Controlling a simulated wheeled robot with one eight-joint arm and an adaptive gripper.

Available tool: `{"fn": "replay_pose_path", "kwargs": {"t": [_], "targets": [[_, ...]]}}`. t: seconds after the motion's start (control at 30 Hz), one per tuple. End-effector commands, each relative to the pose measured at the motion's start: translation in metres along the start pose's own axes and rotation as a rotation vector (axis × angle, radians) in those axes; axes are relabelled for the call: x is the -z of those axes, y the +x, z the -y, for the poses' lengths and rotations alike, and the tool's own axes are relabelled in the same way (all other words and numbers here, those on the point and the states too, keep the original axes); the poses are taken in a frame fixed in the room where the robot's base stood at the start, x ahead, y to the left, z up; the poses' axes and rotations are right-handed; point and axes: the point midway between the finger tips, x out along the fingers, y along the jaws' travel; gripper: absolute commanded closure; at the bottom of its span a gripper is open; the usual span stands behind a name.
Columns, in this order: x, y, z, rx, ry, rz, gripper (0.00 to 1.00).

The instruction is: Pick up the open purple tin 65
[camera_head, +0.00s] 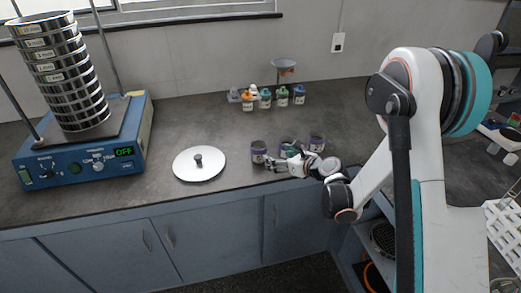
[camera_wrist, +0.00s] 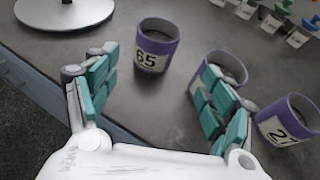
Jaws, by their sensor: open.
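The open purple tin 65 (camera_wrist: 150,62) stands upright on the dark worktop, its label facing me. In the head view it is the leftmost tin (camera_head: 258,152) of a row of three. My gripper (camera_wrist: 159,60) is open, with teal-padded fingers spread either side of the tin's direction. The tin is at the far end of the gap, and I see no finger touching it. In the head view my gripper (camera_head: 284,163) is low in front of the tins. A second purple tin (camera_wrist: 228,62) is partly hidden behind the right finger.
Purple tin 27 (camera_wrist: 285,122) stands to the right of the right finger. Several small bottles (camera_head: 265,98) stand behind. The sieve shaker (camera_head: 85,140) is at the left, its display reading OFF.

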Motion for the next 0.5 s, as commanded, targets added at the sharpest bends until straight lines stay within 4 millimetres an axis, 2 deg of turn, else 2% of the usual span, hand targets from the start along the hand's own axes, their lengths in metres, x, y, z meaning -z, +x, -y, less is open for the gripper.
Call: {"fn": "replay_pose_path", "kwargs": {"t": [0.3, 0.5], "targets": [[0.002, 0.059, -0.001, -0.001, -0.005, -0.001, 0.24], [0.001, 0.078, -0.001, 0.0, -0.004, -0.001, 0.24]]}}
